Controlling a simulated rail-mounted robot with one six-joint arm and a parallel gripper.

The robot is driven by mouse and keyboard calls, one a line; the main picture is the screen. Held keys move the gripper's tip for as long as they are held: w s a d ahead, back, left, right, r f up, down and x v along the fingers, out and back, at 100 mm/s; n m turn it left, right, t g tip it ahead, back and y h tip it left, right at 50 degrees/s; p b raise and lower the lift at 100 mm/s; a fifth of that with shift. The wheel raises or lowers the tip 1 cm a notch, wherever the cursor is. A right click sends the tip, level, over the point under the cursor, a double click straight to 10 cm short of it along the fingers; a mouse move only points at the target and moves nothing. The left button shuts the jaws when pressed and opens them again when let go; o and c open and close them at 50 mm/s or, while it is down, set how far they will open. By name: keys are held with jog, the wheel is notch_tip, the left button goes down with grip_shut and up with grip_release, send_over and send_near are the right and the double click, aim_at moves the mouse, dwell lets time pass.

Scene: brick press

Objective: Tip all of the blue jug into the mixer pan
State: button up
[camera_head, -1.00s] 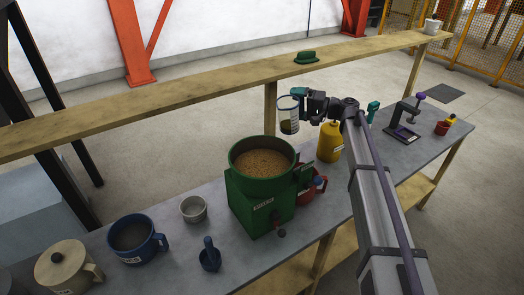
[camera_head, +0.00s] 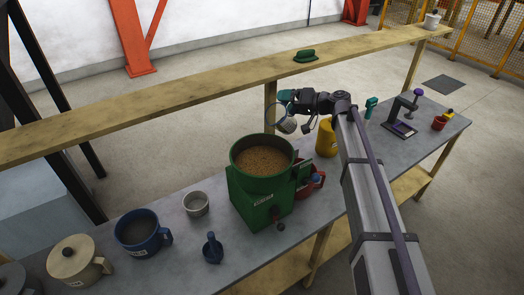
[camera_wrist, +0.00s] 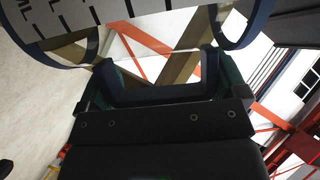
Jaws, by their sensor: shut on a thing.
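The blue jug (camera_head: 136,235) stands upright on the bench at the left, with its handle to the right and grey-brown contents inside. The green mixer pan (camera_head: 258,183) stands mid-bench, filled with brown granular material. My gripper (camera_head: 287,98) is shut on a clear measuring cup (camera_head: 286,125), not on the blue jug. The cup is tilted and appears just beyond the pan's back right rim; I cannot tell whether anything is left in it. In the wrist view, the cup's marked wall (camera_wrist: 120,12) shows across the top, in front of my gripper (camera_wrist: 160,85).
A cream lidded pot (camera_head: 76,262), a small grey cup (camera_head: 196,204) and a dark blue scoop (camera_head: 212,250) stand around the jug. A red jug (camera_head: 312,184) and a yellow container (camera_head: 327,140) stand right of the mixer. A shelf (camera_head: 190,88) runs behind the bench.

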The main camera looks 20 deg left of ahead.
aim_at(277, 116)
jog(key=shift+s+r+n+t, duration=0.15)
jog(key=shift+s+n+t, duration=0.15)
jog(key=shift+n, duration=0.1)
jog(key=shift+s+a+f+n+h, duration=0.25)
jog(key=shift+f+n+h, duration=0.05)
jog(key=shift+f, duration=0.15)
jog(key=shift+f+n, duration=0.4)
jog(key=shift+s+a+r+t+h, duration=0.1)
jog(key=shift+s+t+h, duration=0.2)
jog(key=shift+n, duration=0.4)
jog(key=shift+s, duration=0.1)
